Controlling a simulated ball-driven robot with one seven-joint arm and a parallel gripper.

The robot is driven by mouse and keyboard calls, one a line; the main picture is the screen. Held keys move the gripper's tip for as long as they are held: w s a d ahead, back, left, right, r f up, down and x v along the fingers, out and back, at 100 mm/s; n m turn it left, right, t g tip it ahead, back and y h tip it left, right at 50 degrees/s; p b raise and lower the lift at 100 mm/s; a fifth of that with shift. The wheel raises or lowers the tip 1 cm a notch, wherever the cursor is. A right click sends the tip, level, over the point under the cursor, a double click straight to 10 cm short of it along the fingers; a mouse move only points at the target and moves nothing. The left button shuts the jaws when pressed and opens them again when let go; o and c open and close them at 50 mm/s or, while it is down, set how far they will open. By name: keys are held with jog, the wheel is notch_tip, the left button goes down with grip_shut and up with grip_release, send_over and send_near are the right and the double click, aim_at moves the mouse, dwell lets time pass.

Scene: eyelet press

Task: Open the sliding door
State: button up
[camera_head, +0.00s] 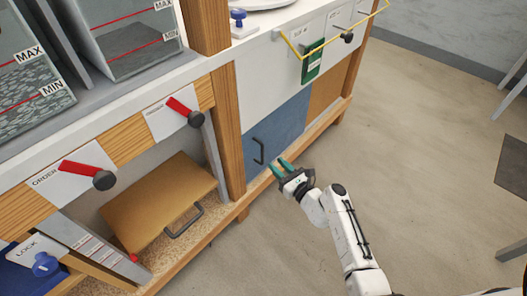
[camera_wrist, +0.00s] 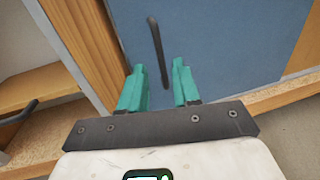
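The blue sliding door (camera_head: 283,128) closes the lower right part of the bench, and it fills most of the wrist view (camera_wrist: 220,40). A dark bar handle (camera_head: 259,151) stands upright near the door's left edge, beside a wooden post. In the wrist view the handle (camera_wrist: 158,50) lies ahead of my gripper, roughly in line with the gap between the fingers. In the head view my gripper (camera_head: 281,167) is just right of and below the handle. Contact with the handle cannot be told.
A wooden post (camera_head: 226,130) separates the door from an open bay with a tan panel (camera_head: 158,203) that has its own handle. A wooden ledge (camera_head: 262,180) runs below the door. A yellow bar (camera_head: 330,40) sticks out above.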

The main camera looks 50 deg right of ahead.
aim_at(263, 152)
jog(key=w+b, duration=0.1)
jog(key=w, duration=0.2)
jog(key=w+d, duration=0.1)
jog(key=w, duration=0.2)
jog(key=w+b, duration=0.1)
jog(key=w, duration=0.2)
jog(key=shift+w+d+b, duration=0.1)
jog(key=shift+d+b, duration=0.1)
jog(key=shift+b, duration=0.1)
grip_shut()
